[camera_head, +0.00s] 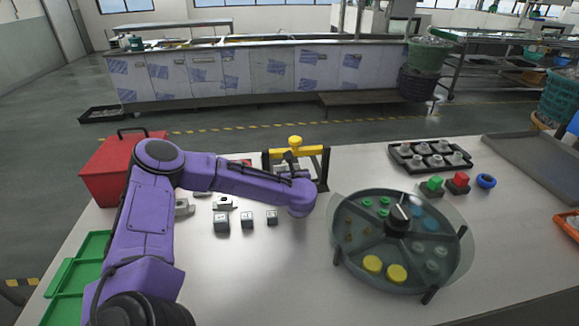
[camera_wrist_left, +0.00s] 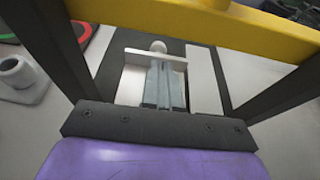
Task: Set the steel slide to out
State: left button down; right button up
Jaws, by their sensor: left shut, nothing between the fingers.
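A black-and-yellow frame (camera_head: 318,152) stands on the table, with a yellow knob (camera_head: 295,141) on its top bar. In the left wrist view, its yellow bar (camera_wrist_left: 225,25) crosses the top and dark posts flank the scene. What looks like the steel slide (camera_wrist_left: 158,47), a pale crossbar with a round knob, lies beneath the bar between light side plates. My left gripper (camera_wrist_left: 166,68) is shut and empty, its fingers pointing at the crossbar; I cannot tell if they touch it. In the head view my wrist partly hides the frame's inside. My right gripper is not in view.
A red box (camera_head: 110,172) and green tray (camera_head: 80,262) are at the left. Several small grey blocks (camera_head: 247,220) lie before the frame. A round divided dish (camera_head: 352,248) stands right of it. A black tray (camera_head: 400,152) is behind. The front middle is clear.

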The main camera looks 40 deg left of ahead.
pick_arm(q)
jog(key=shift+x, duration=1.25)
jog(key=b+x, duration=0.1)
jog(key=b, duration=0.1)
jog(key=b+x, duration=0.1)
jog(key=x, duration=0.1)
jog(key=shift+w+a+r+b, duration=0.1)
jog(key=shift+w+r+b, duration=0.1)
jog(key=shift+b, duration=0.15)
jog(key=shift+w+a+r, duration=0.1)
jog(key=shift+w+a, duration=0.05)
jog(key=shift+a, duration=0.1)
jog(key=shift+r, duration=0.2)
